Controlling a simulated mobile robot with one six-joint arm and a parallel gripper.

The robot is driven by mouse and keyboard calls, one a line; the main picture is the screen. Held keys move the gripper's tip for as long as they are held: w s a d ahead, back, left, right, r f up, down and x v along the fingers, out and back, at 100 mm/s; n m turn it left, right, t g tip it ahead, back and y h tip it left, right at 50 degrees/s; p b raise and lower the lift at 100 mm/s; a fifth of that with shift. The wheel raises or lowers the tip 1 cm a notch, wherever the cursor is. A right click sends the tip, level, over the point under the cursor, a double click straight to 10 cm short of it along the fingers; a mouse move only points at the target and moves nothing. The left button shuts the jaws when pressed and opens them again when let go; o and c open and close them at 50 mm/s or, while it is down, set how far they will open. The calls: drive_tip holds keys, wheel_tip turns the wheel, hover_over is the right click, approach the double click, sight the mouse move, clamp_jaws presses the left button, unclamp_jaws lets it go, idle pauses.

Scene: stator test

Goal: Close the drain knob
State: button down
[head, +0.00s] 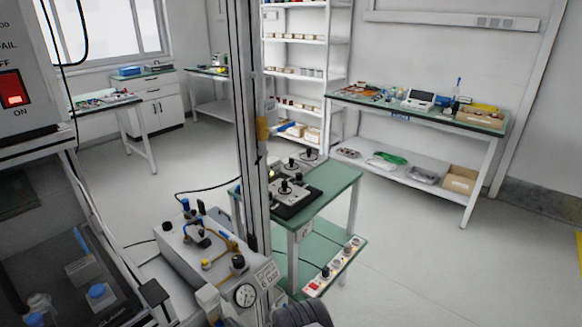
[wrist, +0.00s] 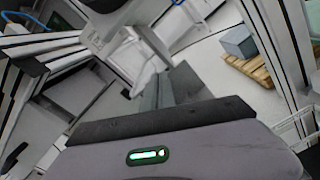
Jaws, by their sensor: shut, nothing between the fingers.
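A grey pneumatic unit (head: 190,250) stands at the lower middle of the head view, with a round pressure gauge (head: 245,294) and a "6 bar" tag on its front. On its top are brass and blue fittings, a black knob (head: 238,262) and a small yellow-based knob (head: 207,264). I cannot tell which part is the drain knob, or whether it is open or closed. My gripper (wrist: 168,86) shows in the wrist view, with its fingers together and empty. No knob can be made out near it there. I cannot make out the gripper in the head view.
A green table (head: 335,178) with joystick boxes stands behind the unit, with a button strip (head: 335,265) on its lower shelf. A glass-fronted cabinet is at the left. A pallet with a grey box (wrist: 238,42) shows in the wrist view. The floor at right is clear.

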drive_tip(key=shift+f, duration=0.1)
idle(0.3)
drive_tip(key=p+v, duration=0.3)
drive_tip(key=v, duration=0.3)
drive_tip(key=shift+w+d+r, duration=0.2)
drive_tip(key=shift+w+d, duration=0.05)
